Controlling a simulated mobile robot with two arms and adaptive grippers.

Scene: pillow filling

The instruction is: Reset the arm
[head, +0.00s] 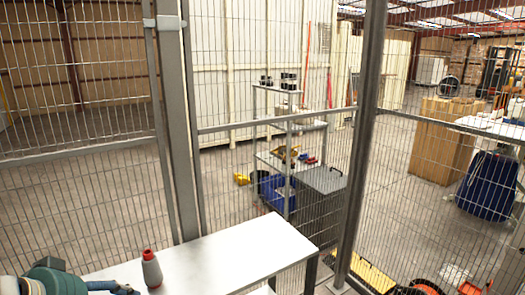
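Neither of my grippers can be made out in the head view. A white table (230,255) stands at the bottom of the head view. A grey bottle-shaped object with a red top (151,270) stands upright on it, near its left part. A teal rounded object with dark parts (50,282) is cut off at the bottom left corner; I cannot tell what it is.
A wire mesh fence with grey posts (177,120) runs behind the table. Beyond it are a shelf cart (289,170), a grey bin (320,190), cardboard boxes (442,140) and a dark blue object (488,186). Orange and yellow items lie at the bottom right.

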